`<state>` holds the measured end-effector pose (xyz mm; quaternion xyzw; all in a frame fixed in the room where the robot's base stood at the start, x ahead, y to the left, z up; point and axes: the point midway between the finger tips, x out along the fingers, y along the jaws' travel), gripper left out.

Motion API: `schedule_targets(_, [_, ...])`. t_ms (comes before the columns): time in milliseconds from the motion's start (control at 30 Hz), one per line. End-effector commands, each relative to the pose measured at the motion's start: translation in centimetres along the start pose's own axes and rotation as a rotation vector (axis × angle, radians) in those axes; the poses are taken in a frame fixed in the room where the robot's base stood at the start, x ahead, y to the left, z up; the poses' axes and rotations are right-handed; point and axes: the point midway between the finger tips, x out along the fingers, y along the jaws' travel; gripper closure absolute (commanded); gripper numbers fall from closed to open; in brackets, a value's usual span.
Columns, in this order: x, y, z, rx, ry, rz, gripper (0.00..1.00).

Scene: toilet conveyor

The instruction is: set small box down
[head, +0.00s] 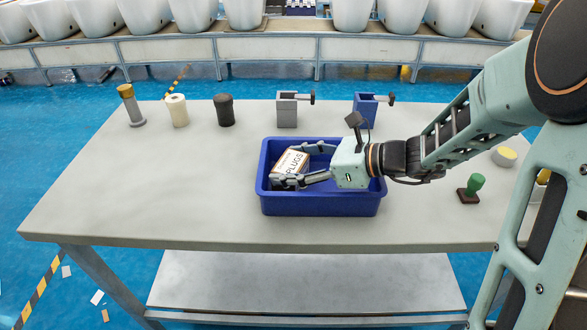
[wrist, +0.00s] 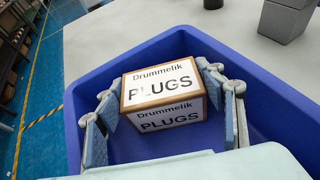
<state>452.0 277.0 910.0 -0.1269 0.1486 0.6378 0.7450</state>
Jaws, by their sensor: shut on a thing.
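The small box (head: 289,166) is brown with white labels reading "Drummelik PLUGS". It also shows in the wrist view (wrist: 162,98), tilted, with two labelled faces visible. My gripper (head: 304,164) reaches in from the right and is shut on the box, with one finger on each side of it. In the wrist view the fingers (wrist: 163,100) flank the box at left and right. The box is inside the blue bin (head: 320,205), toward its left part. Whether the box touches the bin floor cannot be told.
The bin stands on a grey table (head: 150,210). Along the back stand a cream cylinder (head: 177,110), a black cylinder (head: 224,110), a grey holder (head: 288,110) and a blue holder (head: 367,108). A green-handled stamp (head: 471,188) sits at right.

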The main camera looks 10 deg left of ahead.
Motion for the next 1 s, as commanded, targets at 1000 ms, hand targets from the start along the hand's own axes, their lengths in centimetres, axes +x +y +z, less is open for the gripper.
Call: schedule_targets(1000, [-5.2,-0.2,0.3,0.0,0.0,-0.007,0.3])
